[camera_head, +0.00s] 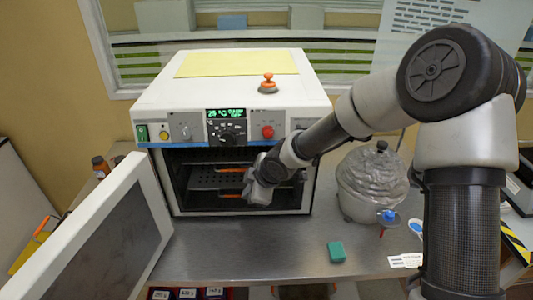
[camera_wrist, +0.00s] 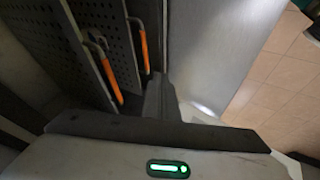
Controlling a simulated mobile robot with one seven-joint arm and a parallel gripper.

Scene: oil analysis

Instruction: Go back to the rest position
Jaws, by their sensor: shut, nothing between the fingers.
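My gripper (camera_head: 256,188) is at the mouth of a white oven, in front of its right half. Its fingers are shut with nothing between them; they also show in the wrist view (camera_wrist: 160,96). The oven (camera_head: 320,95) stands on a steel bench with its door (camera_head: 115,240) swung wide open to the left. Inside are perforated trays (camera_head: 215,176) with orange handles (camera_head: 230,195). In the wrist view the orange handles (camera_wrist: 144,50) are just left of my fingers, and they look apart from them. The deeper oven interior is dark.
A round glass-like vessel with a grey cover (camera_head: 372,180) stands right of the oven. A green block (camera_head: 336,252) and a blue-capped item (camera_head: 388,216) lie on the bench (camera_head: 250,250). A brown bottle (camera_head: 100,167) is behind the door. The bench front middle is mostly clear.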

